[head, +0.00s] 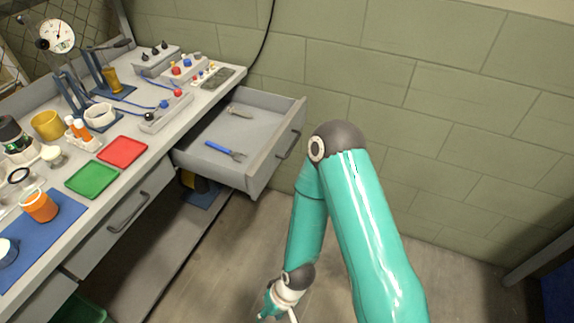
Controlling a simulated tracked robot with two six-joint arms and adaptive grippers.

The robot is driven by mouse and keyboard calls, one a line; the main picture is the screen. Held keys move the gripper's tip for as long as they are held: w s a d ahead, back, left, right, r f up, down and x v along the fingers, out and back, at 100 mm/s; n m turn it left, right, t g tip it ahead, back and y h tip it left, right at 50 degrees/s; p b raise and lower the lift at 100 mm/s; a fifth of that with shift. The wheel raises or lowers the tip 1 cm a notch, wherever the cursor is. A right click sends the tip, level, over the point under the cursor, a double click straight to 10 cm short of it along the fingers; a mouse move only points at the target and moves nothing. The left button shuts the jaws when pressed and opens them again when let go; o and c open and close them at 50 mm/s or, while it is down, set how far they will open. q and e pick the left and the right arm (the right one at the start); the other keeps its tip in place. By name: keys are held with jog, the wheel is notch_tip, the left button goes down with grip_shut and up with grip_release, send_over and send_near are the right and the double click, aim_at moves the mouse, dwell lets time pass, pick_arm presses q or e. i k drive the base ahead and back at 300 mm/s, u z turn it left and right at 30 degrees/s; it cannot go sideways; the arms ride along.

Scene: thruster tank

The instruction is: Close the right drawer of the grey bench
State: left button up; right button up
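The right drawer (262,174) of the grey bench (130,172) is pulled well out, at the bench's far right end. Its front faces right and carries a dark handle (290,144). A blue-handled tool (224,150) and a small grey-beige tool (239,112) lie inside it. My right arm reaches in front of the wall, with its elbow just right of the drawer front. My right gripper (277,309) hangs low at the bottom edge, below and apart from the drawer; its fingers are cut off or too small to judge. My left gripper is out of view.
Another bench drawer (106,232) appears shut. The bench top holds a red tray (122,152), a green tray (92,178), a blue mat (52,237) with an orange jar (39,206), and several instruments. A block wall (450,120) stands behind; open floor lies right of the bench.

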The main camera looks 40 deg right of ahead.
aim_at(265, 139)
jog(key=z, duration=0.35)
jog(key=k, duration=0.2)
jog(key=z, duration=0.8)
jog(key=i, duration=1.05)
jog(key=u, duration=1.05)
jog(key=k, duration=1)
jog(key=z, duration=0.2)
